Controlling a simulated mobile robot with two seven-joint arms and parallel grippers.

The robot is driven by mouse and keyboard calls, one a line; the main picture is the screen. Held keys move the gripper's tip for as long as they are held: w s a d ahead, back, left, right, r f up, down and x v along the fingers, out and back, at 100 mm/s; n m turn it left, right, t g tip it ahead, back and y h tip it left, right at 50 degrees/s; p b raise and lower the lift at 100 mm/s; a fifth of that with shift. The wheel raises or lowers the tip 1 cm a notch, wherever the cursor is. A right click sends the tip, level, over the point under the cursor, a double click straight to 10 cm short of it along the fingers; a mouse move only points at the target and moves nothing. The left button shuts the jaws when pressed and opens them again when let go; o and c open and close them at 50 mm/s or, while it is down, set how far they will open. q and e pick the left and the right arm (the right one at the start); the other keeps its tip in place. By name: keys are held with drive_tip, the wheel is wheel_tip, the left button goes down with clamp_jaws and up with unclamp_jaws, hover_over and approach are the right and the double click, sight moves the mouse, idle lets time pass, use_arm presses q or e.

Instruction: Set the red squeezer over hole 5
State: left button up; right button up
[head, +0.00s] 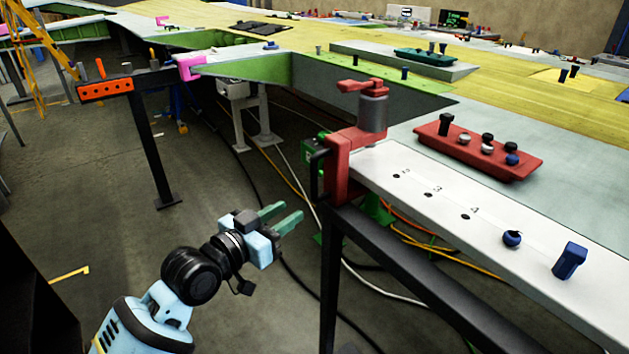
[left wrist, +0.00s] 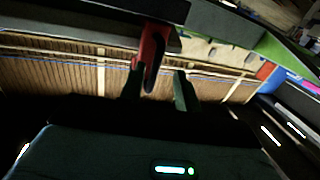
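The red squeezer (head: 338,165) is a C-shaped frame with a grey cylinder and a red top piece. It sits over the left end of the white strip (head: 420,180). The strip has a row of small holes, with the labels 3 and 4 legible. A round dark blue piece (head: 512,239) sits further right in the row; no label 5 is legible. My left gripper (head: 293,211) is open and empty, below and left of the squeezer, apart from it. In the left wrist view the squeezer (left wrist: 152,50) shows beyond the two spread fingers (left wrist: 158,88).
A blue block (head: 569,260) stands on the strip at the right. A red tray (head: 480,150) with several knobs lies behind the strip. A black rail (head: 430,285) and legs support the strip's front. Cables lie on the floor beneath. The floor around my left gripper is mostly clear.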

use_arm(q)
drive_tip(key=m, duration=0.1)
approach(312, 179)
drive_tip(key=w+d, duration=0.1)
drive_tip(key=w, duration=0.1)
drive_tip(key=shift+w+d+f+h, duration=0.2)
drive_tip(key=shift+w+d+h, duration=0.1)
drive_tip(key=shift+d+h, duration=0.1)
drive_tip(key=shift+x, duration=3.85)
clamp_jaws()
